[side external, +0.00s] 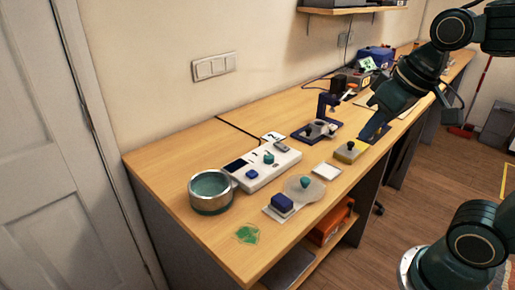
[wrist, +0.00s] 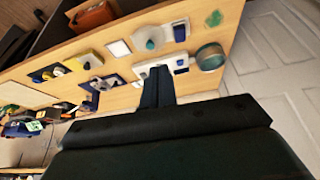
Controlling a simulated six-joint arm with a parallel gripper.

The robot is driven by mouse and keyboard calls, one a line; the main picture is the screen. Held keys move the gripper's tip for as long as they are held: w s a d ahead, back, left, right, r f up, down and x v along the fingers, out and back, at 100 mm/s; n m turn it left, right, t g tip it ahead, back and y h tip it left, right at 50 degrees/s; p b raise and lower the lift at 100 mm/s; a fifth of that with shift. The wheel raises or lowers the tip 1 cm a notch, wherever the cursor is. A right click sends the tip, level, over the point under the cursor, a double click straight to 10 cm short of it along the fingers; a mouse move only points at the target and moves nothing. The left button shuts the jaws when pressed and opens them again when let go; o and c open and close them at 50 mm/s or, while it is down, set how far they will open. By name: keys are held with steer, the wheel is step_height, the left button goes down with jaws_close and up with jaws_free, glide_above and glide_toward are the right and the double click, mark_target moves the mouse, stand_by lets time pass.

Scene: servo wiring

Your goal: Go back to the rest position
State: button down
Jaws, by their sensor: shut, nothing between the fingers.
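My gripper (side external: 374,131) is dark with blue fingers, and it hangs over the right part of the bench in the side view. In the wrist view its fingers (wrist: 157,84) are together with nothing between them. The yellow block with a dark knob (side external: 350,151) sits on the bench just below and left of the fingertips in the side view; the gripper appears apart from it. A white panel (side external: 265,165) with a screen and a teal knob lies to the left.
A metal bowl (side external: 211,191) stands at the bench's left end, near a green mark (side external: 247,234). A clear holder (side external: 303,188) with a teal knob and a blue block (side external: 281,203) lie near the front edge. A white square (side external: 326,171) lies beside them. Tools and boxes crowd the far end.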

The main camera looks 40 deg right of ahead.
steer(key=shift+n+t, duration=0.4)
steer(key=s, duration=0.1)
steer(key=s+f, duration=0.1)
steer(key=s, duration=0.1)
steer(key=s+f, duration=0.1)
steer(key=shift+s+a+f, duration=0.1)
steer(key=shift+s+a, duration=0.3)
stand_by(0.3)
